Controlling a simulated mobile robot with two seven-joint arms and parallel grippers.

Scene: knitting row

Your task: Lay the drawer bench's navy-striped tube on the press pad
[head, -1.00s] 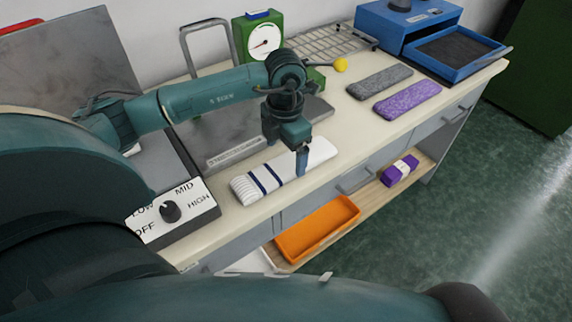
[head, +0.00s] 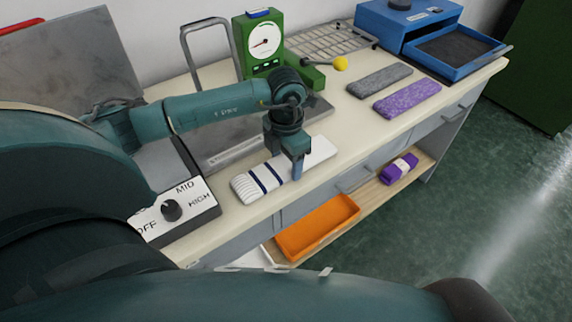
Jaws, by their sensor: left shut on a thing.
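The white tube with navy stripes (head: 262,180) lies on the cream bench top near its front edge, running slantwise. My left gripper (head: 297,171) is over the right half of the tube, pointing down, and is shut on it. The gripper hides a little of the tube, which appears to rest on the bench. A press with an upright grey lid (head: 72,52) stands at the left; its flat grey pad (head: 163,160) shows only partly, behind my left arm. My right gripper is not in view.
A knob box (head: 172,209) stands left of the tube. Behind the tube are a metal plate (head: 225,155) and a green dial gauge (head: 262,42). Grey (head: 380,80) and purple (head: 408,98) tubes lie to the right. An orange tray (head: 316,226) and purple bundle (head: 398,169) sit below.

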